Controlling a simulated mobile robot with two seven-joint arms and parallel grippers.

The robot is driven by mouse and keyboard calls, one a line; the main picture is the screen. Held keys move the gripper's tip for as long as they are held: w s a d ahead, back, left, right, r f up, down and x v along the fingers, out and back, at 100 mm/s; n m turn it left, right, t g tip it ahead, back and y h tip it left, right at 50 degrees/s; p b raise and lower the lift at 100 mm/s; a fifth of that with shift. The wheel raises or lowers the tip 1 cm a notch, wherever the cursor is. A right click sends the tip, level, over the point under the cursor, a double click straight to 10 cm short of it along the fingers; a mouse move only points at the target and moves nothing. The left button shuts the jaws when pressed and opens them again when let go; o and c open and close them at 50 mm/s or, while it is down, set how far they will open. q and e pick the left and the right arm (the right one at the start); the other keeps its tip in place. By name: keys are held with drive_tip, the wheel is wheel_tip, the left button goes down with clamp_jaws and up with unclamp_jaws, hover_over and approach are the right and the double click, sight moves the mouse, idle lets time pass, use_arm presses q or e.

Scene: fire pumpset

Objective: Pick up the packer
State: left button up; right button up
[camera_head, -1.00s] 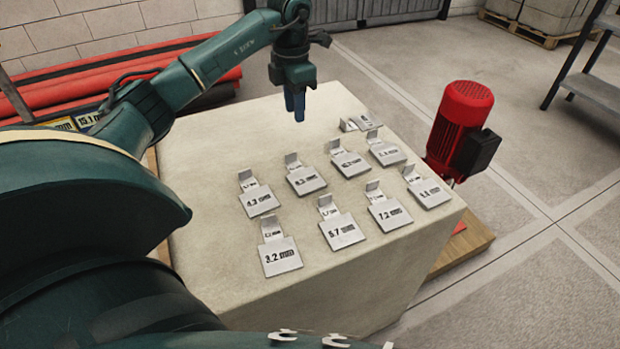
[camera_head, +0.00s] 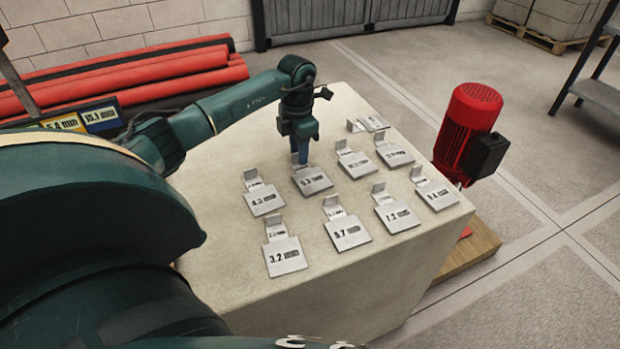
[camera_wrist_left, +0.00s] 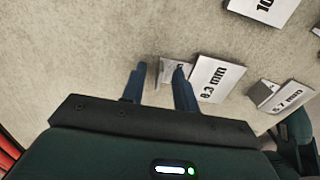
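Several grey metal packers with bent-up tabs and printed thickness labels lie on a pale block (camera_head: 230,240). My left gripper (camera_head: 301,160) points down at the tab end of one packer (camera_head: 312,181) in the back row. The head view hides most of this tab behind the fingers. My right gripper is out of view.
Neighbouring packers lie close by, such as the 4.3 (camera_head: 264,201) and 3.2 (camera_head: 284,257) ones. A red motor (camera_head: 467,130) stands beyond the block's right edge. Red pipes (camera_head: 140,75) lie behind at left. The block's front left is clear.

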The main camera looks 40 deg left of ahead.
use_arm(q)
drive_tip(key=shift+f, duration=0.1)
drive_tip(key=shift+c, duration=0.2)
clamp_jaws()
idle(0.4)
